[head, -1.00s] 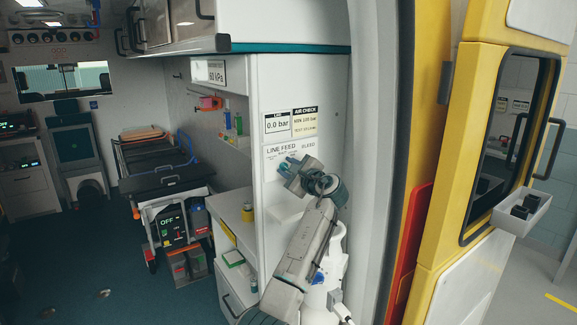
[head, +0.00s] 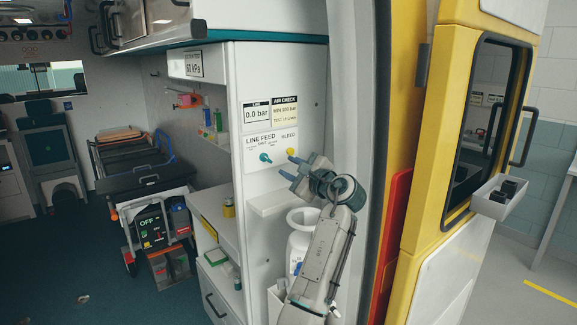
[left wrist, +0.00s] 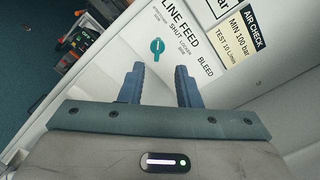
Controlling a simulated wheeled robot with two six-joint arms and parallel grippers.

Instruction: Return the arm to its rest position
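My left arm comes up from the lower part of the head view, with its gripper (head: 290,168) in front of the white panel (head: 310,113). In the left wrist view the two blue fingers of this gripper (left wrist: 160,85) stand apart with nothing between them. The panel carries a teal LINE FEED knob (head: 265,157) and a yellow BLEED knob (head: 291,151), both clear of the fingers in the head view. The teal knob also shows in the left wrist view (left wrist: 157,46), beyond the fingers. My right gripper is not in view.
A small shelf (head: 281,202) juts from the panel below the knobs, with a white container (head: 297,240) under it. The yellow door (head: 428,165) stands open at the right. A stretcher (head: 140,178) and equipment fill the left.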

